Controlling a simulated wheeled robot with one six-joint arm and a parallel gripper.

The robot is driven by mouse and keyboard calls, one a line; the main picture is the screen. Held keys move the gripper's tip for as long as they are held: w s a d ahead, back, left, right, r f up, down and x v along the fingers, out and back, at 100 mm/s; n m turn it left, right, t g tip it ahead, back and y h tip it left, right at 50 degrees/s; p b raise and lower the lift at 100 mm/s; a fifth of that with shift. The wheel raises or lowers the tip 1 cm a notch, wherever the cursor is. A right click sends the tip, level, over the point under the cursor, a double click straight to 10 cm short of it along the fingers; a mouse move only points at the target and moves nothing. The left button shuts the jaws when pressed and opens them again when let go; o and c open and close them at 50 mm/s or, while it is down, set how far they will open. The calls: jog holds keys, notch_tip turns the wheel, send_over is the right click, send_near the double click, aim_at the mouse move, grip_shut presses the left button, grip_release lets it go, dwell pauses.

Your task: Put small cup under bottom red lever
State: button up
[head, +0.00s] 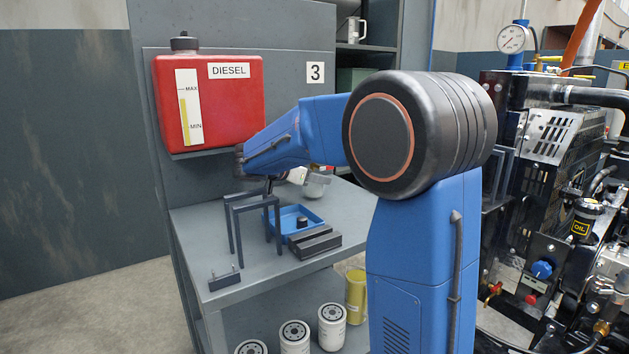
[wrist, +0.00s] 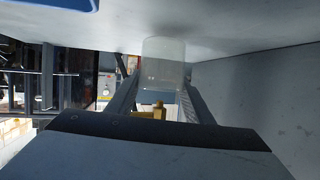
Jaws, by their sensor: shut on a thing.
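The small cup (wrist: 164,62) is clear and see-through. In the wrist view it sits between the two fingers of my gripper (wrist: 160,92), which is shut on it. In the head view a clear cup-like shape (head: 318,187) shows just above the back of the workbench, partly behind my arm. My gripper (head: 298,176) is mostly hidden there. I cannot tell whether the cup touches the bench. A small red handle (head: 495,288) shows low on the engine at the right, with a red knob (head: 530,298) beside it. I cannot tell which is the bottom red lever.
The grey bench (head: 205,245) holds a blue tray (head: 313,212), dark blocks (head: 315,243) and a dark frame stand (head: 231,225). A red diesel tank (head: 225,110) hangs above. White filters (head: 331,325) stand on the lower shelf. The engine (head: 545,180) fills the right.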

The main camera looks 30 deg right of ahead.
jog(key=shift+a+f, duration=0.1)
jog(key=shift+f, duration=0.35)
jog(key=shift+f, duration=0.1)
jog(key=o, duration=1.1)
jog(key=shift+a, duration=0.15)
jog(key=v, duration=0.7)
jog(key=shift+a+r, duration=0.1)
jog(key=shift+r, duration=0.15)
